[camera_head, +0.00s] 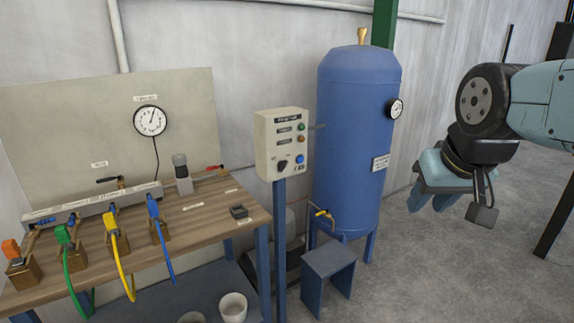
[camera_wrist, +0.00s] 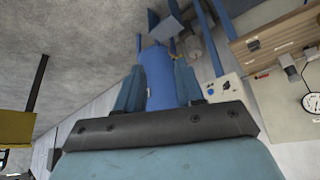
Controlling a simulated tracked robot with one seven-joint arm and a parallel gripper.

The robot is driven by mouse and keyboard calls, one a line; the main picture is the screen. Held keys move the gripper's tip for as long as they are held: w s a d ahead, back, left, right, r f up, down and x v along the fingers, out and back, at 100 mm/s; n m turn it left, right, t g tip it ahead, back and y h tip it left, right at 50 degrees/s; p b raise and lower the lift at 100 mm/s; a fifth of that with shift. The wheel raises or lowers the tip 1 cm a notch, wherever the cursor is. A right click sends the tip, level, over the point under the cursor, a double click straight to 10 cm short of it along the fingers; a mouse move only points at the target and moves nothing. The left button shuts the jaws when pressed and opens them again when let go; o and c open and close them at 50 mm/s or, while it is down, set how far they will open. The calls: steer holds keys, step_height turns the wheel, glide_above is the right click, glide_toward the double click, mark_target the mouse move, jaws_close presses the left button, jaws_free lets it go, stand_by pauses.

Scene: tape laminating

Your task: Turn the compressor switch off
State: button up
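A beige control box (camera_head: 282,120) stands on a blue post in front of the blue compressor tank (camera_head: 345,140). Its black rotary switch (camera_head: 283,163) is low on the front, left of a blue button (camera_head: 300,159). Its setting is too small to read. My gripper (camera_head: 431,200) hangs in the air to the right of the tank, well apart from the box, fingers down. In the wrist view the fingers (camera_wrist: 158,88) are apart and empty, with the tank (camera_wrist: 158,75) visible beyond them. The control box (camera_wrist: 232,92) shows at their right.
A wooden bench (camera_head: 200,215) with colored hoses and valves stands left of the box. A blue stool (camera_head: 329,265) stands in front of the tank. A gauge (camera_head: 395,109) sticks out from the tank's right side. Floor (camera_head: 430,275) at the right is clear.

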steer(key=shift+w+d, duration=0.15)
steer(key=shift+w, duration=0.1)
steer(key=w+f+m+t, duration=0.2)
steer(key=w+t, duration=0.2)
steer(key=w, duration=1.2)
steer(key=t+y, duration=0.5)
steer(key=y, duration=0.5)
glide_toward(283, 166)
steer(key=x, duration=0.8)
steer(key=shift+w+d+f, duration=0.1)
steer(key=shift+w+d, duration=0.1)
steer(key=shift+d, duration=0.15)
